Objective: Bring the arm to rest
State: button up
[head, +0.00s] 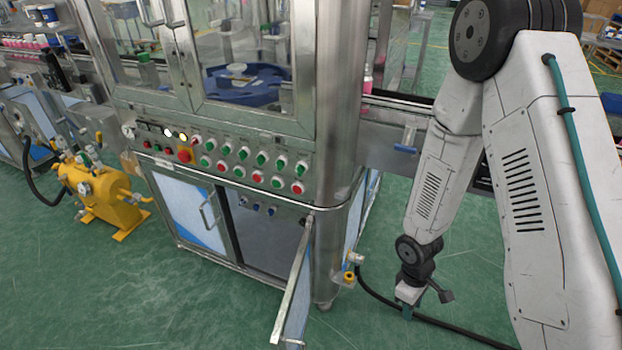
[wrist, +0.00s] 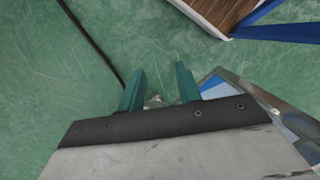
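My gripper (head: 407,312) hangs low at the end of my white arm, right of the machine cabinet in the head view. In the wrist view its two green fingers (wrist: 160,88) stand apart with a gap between them. Green floor and a small greyish thing, too unclear to name, show in that gap. I see nothing held. The gripper is apart from the open cabinet door (head: 297,285), which stands to its left.
The steel crimping machine (head: 337,120) has a control panel (head: 225,160) with several buttons. A black hose (head: 440,322) runs along the floor by my gripper; it also shows in the wrist view (wrist: 92,42). A yellow pump (head: 100,190) stands at left. Open floor lies in front.

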notch_tip(320, 180, up, 23)
jog(key=s+d+m+g, duration=0.1)
jog(key=s+d+m, duration=0.2)
jog(key=m, duration=0.3)
jog(key=s+r+m+t, duration=0.1)
jog(key=s+r, duration=0.2)
jog(key=r, duration=0.3)
jog(key=s+a+r+m+t+y, duration=0.1)
jog(key=s+r+t, duration=0.1)
jog(key=r, duration=0.5)
jog(key=s+a+r+m+t, duration=0.1)
jog(key=s+r, duration=0.4)
jog(key=r, duration=0.2)
jog(key=shift+a+r+t, duration=0.15)
jog(key=shift+r+t, duration=0.05)
jog(key=shift+t, duration=0.1)
jog(key=shift+a, duration=0.1)
